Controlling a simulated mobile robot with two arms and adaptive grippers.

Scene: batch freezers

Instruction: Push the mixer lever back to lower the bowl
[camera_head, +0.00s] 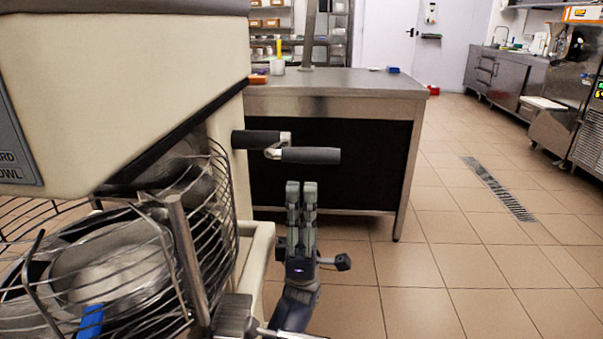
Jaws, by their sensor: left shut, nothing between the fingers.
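The mixer (120,90) is a large cream machine filling the left side. Its lever (312,155) has black grips and a metal joint, and sticks out to the right of the mixer's column. The metal bowl (115,265) sits low behind a wire guard. My left gripper (301,187) is shut and empty, with its fingers pointing up. In the picture its fingertips are just below the lever's right grip, with a small gap; I cannot tell the distance in depth.
A steel table (340,85) with a dark front stands behind the lever. A yellow-handled tool in a container (278,60) and a small blue item (393,69) are on it. The tiled floor to the right is open, with a drain grate (497,188). Steel counters line the right wall.

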